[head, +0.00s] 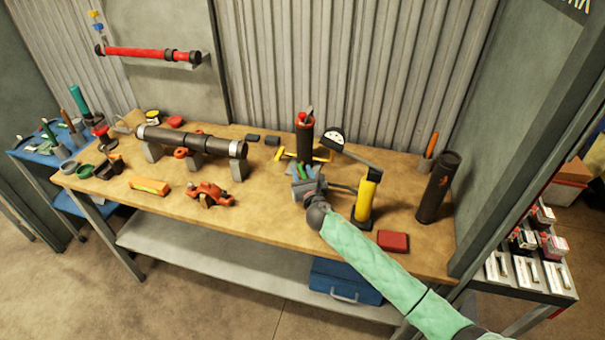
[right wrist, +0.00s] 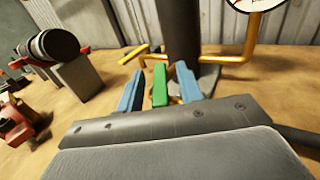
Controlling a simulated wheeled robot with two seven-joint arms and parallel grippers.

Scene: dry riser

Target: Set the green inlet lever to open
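The green inlet lever (right wrist: 160,85) stands upright in the right wrist view, at the foot of a dark column (head: 305,142) with a red top. My right gripper (head: 302,170) is at this foot, its two blue fingers (right wrist: 159,87) on either side of the lever. A narrow gap shows between each finger and the lever, so the gripper looks open around it. The lever's lower end is hidden behind the gripper body. In the head view the fingers largely cover the lever. My left gripper is not in view.
A yellow pipe (right wrist: 238,60) rises to a white gauge (head: 333,137) right of the column. A yellow pump cylinder (head: 367,196) stands beside my right arm, near a red block (head: 393,242) and a dark canister (head: 437,190). A dark pipe (head: 195,141) on blocks lies left.

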